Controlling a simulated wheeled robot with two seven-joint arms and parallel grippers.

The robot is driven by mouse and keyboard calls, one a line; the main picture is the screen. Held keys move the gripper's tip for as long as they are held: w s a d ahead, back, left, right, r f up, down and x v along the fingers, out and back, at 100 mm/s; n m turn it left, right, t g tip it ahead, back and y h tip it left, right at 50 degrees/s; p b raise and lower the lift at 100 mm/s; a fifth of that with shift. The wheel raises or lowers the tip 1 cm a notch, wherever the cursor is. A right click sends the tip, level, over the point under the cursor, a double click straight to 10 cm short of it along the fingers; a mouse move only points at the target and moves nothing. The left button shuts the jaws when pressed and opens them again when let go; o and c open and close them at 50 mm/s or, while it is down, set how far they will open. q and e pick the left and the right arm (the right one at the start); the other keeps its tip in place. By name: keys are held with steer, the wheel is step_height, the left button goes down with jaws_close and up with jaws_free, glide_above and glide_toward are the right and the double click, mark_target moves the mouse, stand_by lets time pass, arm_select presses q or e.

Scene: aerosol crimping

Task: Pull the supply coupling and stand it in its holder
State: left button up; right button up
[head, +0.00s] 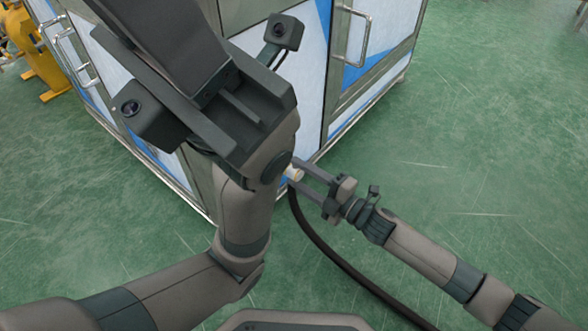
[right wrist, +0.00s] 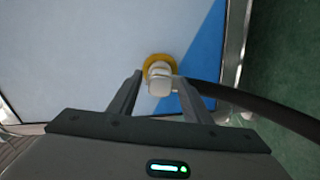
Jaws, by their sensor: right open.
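The supply coupling is a pale, short fitting (right wrist: 160,80) seated at a yellow ring (right wrist: 157,65) on the cabinet's panel. In the head view it shows as a small cream piece (head: 294,174), partly hidden by my left arm. A black hose (head: 322,245) runs from it down to the lower right. My right gripper (head: 304,178) is open, its fingers pointing at the coupling. In the right wrist view its fingertips (right wrist: 158,82) lie either side of the coupling, with no clear contact. My left gripper's dark body (head: 200,85) is raised at upper left; its fingertips cannot be made out. No holder is identifiable.
The white and blue cabinet (head: 345,85) with metal frame and door handles (head: 352,35) fills the upper middle. A yellow machine (head: 38,50) stands at far left. Green floor (head: 480,130) is open to the right. My left arm crosses in front of the cabinet.

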mark_target(301, 175)
stand_by(0.3)
jaws_close()
steer(key=shift+p+v, duration=0.95)
steer(key=shift+v, duration=2.05)
steer(key=shift+r, duration=0.1)
